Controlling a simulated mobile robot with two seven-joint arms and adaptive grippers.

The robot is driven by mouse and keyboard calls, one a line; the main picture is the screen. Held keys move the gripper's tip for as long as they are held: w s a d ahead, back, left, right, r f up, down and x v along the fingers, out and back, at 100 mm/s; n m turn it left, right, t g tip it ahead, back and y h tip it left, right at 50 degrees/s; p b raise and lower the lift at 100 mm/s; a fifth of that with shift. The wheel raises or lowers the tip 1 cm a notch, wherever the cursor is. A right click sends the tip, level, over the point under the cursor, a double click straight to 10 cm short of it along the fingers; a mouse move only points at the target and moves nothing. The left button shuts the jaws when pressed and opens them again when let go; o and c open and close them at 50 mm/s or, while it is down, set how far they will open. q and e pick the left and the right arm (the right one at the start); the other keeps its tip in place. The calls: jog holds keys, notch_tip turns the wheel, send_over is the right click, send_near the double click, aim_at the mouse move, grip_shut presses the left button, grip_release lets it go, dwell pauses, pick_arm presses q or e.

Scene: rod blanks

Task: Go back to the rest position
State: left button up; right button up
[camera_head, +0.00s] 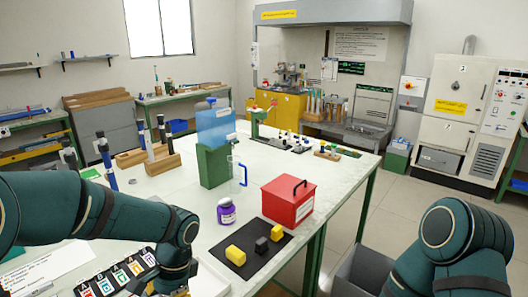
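My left arm reaches in from the left over the near left part of the white table (215,240). Its wrist bends down at the bottom edge, and the fingers are cut off below the frame. My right arm shows at the lower right, beside the table; its gripper is outside the picture. Upright dark and blue rods (149,142) stand in wooden holders (160,165) at the left.
A red box (288,201), a purple-labelled jar (227,212) and a green stand with a blue clear guard (213,165) occupy the table. A card of coloured symbols (120,272) lies near my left wrist. A grey bin (358,272) stands near my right arm.

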pick_arm(q)
jog(key=s+d+f+n+t+h, duration=0.2)
jog(key=s+d+f+n+h, duration=0.1)
jog(key=f, duration=0.9)
jog(key=s+d+f+n+t+h, duration=0.2)
jog(key=d+f+n, duration=0.4)
jog(key=f, duration=0.5)
jog(key=shift+s+d+f+n+t+h, duration=0.3)
jog(key=shift+s+d+f+t+h, duration=0.1)
jog(key=shift+s+d+h, duration=0.35)
jog(key=shift+s, duration=0.1)
